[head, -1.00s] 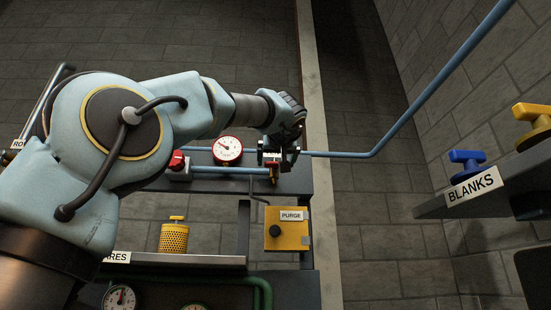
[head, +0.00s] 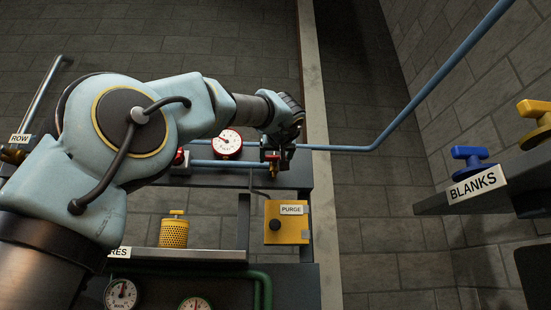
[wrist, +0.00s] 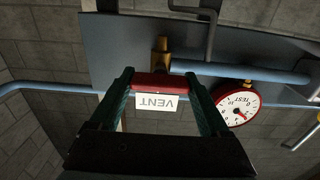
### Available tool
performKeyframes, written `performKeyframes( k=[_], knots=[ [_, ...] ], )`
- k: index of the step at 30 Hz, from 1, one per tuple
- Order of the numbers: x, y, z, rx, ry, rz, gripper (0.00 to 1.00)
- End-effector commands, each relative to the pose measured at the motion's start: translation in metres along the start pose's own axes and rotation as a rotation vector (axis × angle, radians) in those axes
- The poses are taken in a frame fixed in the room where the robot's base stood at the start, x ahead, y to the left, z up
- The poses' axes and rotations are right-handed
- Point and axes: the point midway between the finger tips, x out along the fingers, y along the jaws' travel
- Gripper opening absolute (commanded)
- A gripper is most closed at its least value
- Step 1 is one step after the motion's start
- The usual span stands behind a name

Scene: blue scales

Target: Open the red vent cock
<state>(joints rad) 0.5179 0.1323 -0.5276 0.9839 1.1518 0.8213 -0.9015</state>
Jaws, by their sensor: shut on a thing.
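The red vent cock (wrist: 151,81) is a red bar handle on a brass stem, with a white VENT tag on it, upside down in the wrist view. The handle lies crosswise between the two green fingers of my gripper (wrist: 157,95), which are shut on its ends. The brass stem (wrist: 161,54) joins the blue pipe behind. In the head view my gripper (head: 275,157) is at the right end of the bench, over the brass stem (head: 273,171). The red handle is mostly hidden there by the fingers and wrist.
A TEST gauge (head: 228,143) stands left of the gripper; it also shows in the wrist view (wrist: 238,108). A yellow PURGE box (head: 287,228) hangs below. A blue pipe (head: 345,149) runs right. The BLANKS shelf (head: 470,190) holds blue and yellow handles.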

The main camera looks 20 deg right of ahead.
Motion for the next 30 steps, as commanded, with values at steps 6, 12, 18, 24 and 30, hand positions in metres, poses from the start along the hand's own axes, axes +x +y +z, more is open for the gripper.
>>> performKeyframes(
  k=[6, 12, 18, 24, 30],
  knots=[
    [-0.0003, 0.0003, -0.0001, 0.000, 0.000, 0.001, 0.24],
    [-0.0004, 0.0004, 0.0004, -0.016, 0.000, 0.001, 0.24],
    [-0.0004, 0.0008, 0.0020, -0.092, 0.001, 0.003, 0.24],
    [-0.0005, 0.0009, 0.0034, -0.237, 0.000, 0.003, 0.24],
    [-0.0005, 0.0003, 0.0031, -0.424, 0.001, 0.003, 0.24]
  ],
)
